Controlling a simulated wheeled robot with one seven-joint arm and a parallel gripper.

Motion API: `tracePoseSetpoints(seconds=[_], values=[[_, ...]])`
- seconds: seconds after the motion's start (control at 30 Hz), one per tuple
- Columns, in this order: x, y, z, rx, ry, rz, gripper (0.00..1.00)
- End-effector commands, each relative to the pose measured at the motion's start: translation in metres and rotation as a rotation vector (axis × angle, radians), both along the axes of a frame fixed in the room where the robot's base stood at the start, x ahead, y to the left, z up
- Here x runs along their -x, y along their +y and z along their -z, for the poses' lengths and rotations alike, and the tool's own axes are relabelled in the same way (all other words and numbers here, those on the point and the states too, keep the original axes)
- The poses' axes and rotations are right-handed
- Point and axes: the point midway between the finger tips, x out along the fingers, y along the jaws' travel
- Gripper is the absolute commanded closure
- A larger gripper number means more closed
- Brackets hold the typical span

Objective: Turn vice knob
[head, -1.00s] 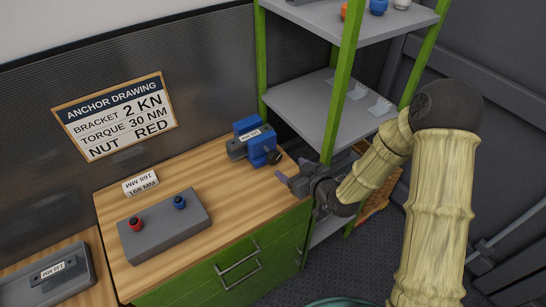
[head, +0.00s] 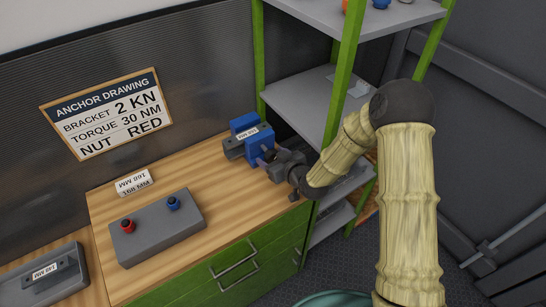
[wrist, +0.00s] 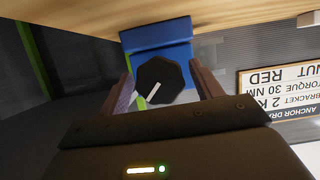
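The blue vice (head: 242,138) stands at the back right of the wooden bench top, with a small white label on it. Its dark, many-sided knob (wrist: 160,80), with a pale pointer line, faces the wrist camera. My gripper (head: 265,160) is right in front of the vice. In the wrist view my gripper (wrist: 168,92) is open, one finger on each side of the knob, with a visible gap on both sides. In the head view the knob is hidden by my gripper.
A grey block (head: 157,227) with a red and a blue knob stands on the bench, near a "168 MM" sign (head: 134,184). A grey tray (head: 45,278) lies at lower left. A green-posted shelf (head: 340,90) rises close to my arm on the right.

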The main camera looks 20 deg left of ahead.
Motion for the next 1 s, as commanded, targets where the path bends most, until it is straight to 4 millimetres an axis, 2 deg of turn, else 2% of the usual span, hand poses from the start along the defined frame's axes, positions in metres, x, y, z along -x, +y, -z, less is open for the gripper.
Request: tracePoseSetpoints(seconds=[0.03,0.2,0.7,0.97,1.0], values=[[0.0000,-0.0001,0.0000,0.000,0.000,0.000,0.45],[0.0000,-0.0003,-0.0001,0.000,0.000,0.000,0.76],[-0.0007,-0.0018,0.0012,-0.104,0.123,0.002,0.76],[-0.0003,-0.0020,0.0009,-0.104,0.128,0.002,0.76],[-0.0003,-0.0021,0.0010,-0.103,0.127,0.003,0.46]])
